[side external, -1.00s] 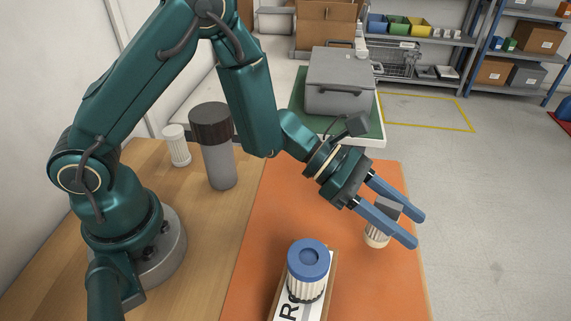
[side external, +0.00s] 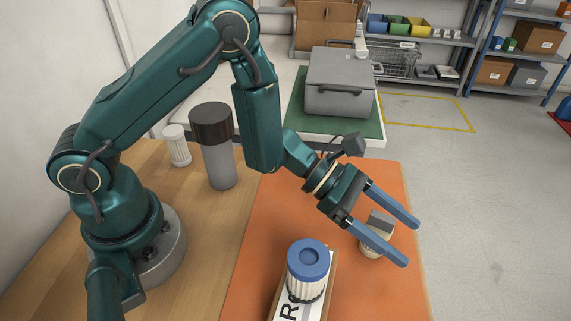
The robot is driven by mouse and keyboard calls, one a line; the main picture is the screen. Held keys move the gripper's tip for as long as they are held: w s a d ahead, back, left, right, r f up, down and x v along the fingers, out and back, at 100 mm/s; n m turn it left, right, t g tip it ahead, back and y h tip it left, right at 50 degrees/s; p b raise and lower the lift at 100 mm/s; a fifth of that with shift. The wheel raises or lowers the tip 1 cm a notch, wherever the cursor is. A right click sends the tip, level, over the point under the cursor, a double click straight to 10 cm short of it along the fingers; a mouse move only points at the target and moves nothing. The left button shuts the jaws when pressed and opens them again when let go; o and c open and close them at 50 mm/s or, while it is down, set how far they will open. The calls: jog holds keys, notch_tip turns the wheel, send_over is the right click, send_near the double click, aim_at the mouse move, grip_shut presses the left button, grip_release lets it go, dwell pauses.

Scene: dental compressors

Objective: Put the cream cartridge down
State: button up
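The cream cartridge (side external: 371,248) has a pale ribbed body and a grey block-like top. It sits between the two blue fingers of my gripper (side external: 412,243), over the right part of the orange mat (side external: 265,225). The fingers appear closed on its sides, and the near finger hides part of it. It is tilted, with its cream end low. I cannot tell whether that end touches the mat.
A blue-capped white cartridge (side external: 307,271) stands left of my gripper on a board marked "R" (side external: 288,311). A grey bottle with a brown lid (side external: 220,166) and a white ribbed cartridge (side external: 178,146) stand at back left. A grey case (side external: 340,84) is behind. The mat's middle is clear.

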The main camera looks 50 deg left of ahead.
jog(key=shift+r, duration=0.2)
jog(key=v, duration=1.1)
jog(key=s+d+r+m+g+y, duration=0.1)
jog(key=s+r+m+g+y, duration=0.35)
jog(key=s+m, duration=0.8)
jog(key=a+r+m+t+y, duration=0.3)
jog(key=a+m+t+y, duration=0.2)
jog(key=a+m+y, duration=0.3)
jog(key=shift+a+m, duration=0.95)
jog(key=shift+a, duration=1)
jog(key=shift+w, duration=0.1)
